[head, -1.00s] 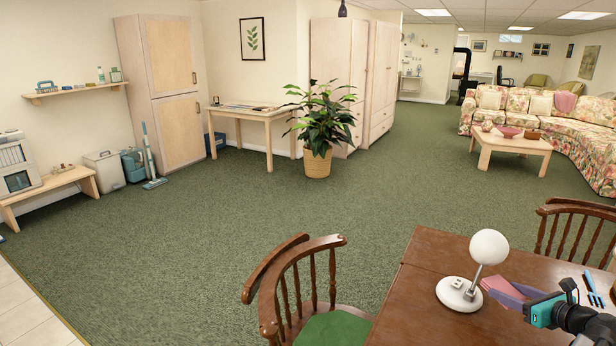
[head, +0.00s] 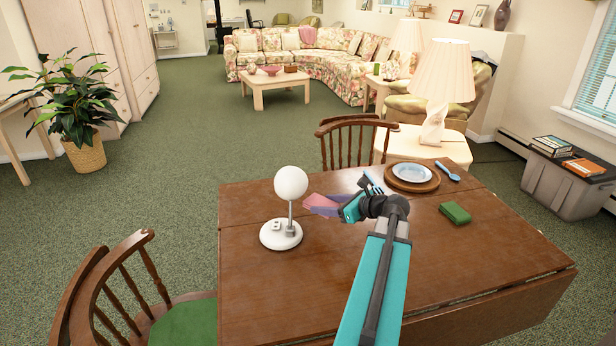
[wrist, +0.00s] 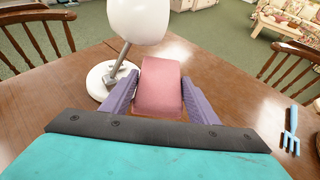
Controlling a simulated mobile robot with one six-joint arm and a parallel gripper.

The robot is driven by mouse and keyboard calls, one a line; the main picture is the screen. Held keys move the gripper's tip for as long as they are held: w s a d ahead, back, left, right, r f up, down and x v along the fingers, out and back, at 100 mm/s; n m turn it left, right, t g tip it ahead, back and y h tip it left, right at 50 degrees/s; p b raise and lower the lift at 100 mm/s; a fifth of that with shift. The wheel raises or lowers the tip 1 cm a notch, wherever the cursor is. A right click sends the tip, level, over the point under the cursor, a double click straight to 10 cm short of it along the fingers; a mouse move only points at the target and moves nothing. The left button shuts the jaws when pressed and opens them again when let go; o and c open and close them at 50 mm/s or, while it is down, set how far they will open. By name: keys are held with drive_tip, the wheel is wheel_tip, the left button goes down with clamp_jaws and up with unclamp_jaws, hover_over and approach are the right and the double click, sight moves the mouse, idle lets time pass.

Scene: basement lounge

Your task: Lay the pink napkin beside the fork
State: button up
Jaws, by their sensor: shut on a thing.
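The pink napkin (wrist: 160,88) is between the purple fingers of my gripper (wrist: 161,78) in the wrist view. In the head view the napkin (head: 318,203) shows as a small pink patch at my gripper (head: 326,205), over the wooden table (head: 270,195) just right of the white lamp. I cannot tell how far it is above the wood. The blue fork (wrist: 291,131) lies on the table at the right of the wrist view, apart from the napkin. In the head view the fork (head: 372,181) is partly hidden behind my wrist, left of the plate.
The white globe lamp (head: 283,232) stands close to the left of my gripper. A pale blue plate (head: 412,173) sits on a round wooden mat (head: 402,186). A blue spoon (head: 447,171) lies right of it. A green block (head: 455,213) lies nearer. The table's front left is clear.

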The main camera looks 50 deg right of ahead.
drive_tip(key=shift+w, duration=0.1)
drive_tip(key=shift+d, duration=0.2)
drive_tip(key=s+d+f+m+g+h+p, duration=0.1)
drive_tip(key=s+d+m+h, duration=0.1)
drive_tip(key=d, duration=0.6)
drive_tip(key=s+d+f+m+g+h, duration=0.1)
drive_tip(key=s+d+f+m+h, duration=0.1)
drive_tip(key=d, duration=0.6)
drive_tip(key=s+d+f+m+h+p, duration=0.1)
drive_tip(key=s+d+f+m+h, duration=0.1)
drive_tip(key=d, duration=0.6)
drive_tip(key=shift+s+d+m+g+h+p, duration=0.2)
drive_tip(key=shift+m+h, duration=0.2)
drive_tip(key=shift+h, duration=0.2)
drive_tip(key=shift+s+d+m+g+h+p, duration=0.1)
drive_tip(key=shift+d+m+g+h+p, duration=0.1)
drive_tip(key=shift+m+h, duration=0.3)
drive_tip(key=shift+w, duration=0.15)
drive_tip(key=w+p, duration=0.1)
drive_tip(key=w, duration=0.4)
drive_tip(key=w+d+f, duration=0.1)
drive_tip(key=w, duration=0.4)
drive_tip(key=w+p, duration=0.1)
drive_tip(key=w, duration=0.4)
drive_tip(key=shift+w+d+f+p, duration=0.15)
drive_tip(key=shift+w+d+p, duration=0.1)
drive_tip(key=shift+w+p, duration=0.1)
drive_tip(key=shift+f, duration=0.15)
